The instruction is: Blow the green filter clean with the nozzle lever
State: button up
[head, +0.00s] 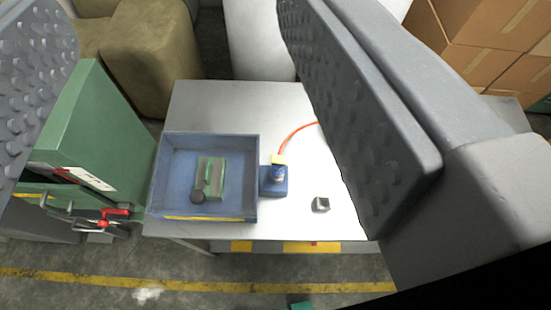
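The green filter (218,180) lies inside a blue tray (250,208) on a grey table. It is a small green frame with a paler middle, and a dark round piece (198,197) sits at its lower left. Right of the tray, outside it, stands a blue block (273,189) with a yellow-topped fitting (278,160), which looks like the nozzle lever. An orange hose (296,132) runs from it and passes behind my right finger. My gripper (205,200) is open, its two grey studded fingers far apart in the foreground, with nothing held between them.
A green machine (95,140) with red handles stands left of the table. Brown boxes (480,62) are at the upper right, beige padded shapes (150,55) behind. Yellow lines mark the floor.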

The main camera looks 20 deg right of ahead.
aim_at(274, 158)
jog(key=k, duration=1.35)
jog(key=z, duration=0.7)
jog(key=i, duration=1.55)
jog(key=u, duration=0.4)
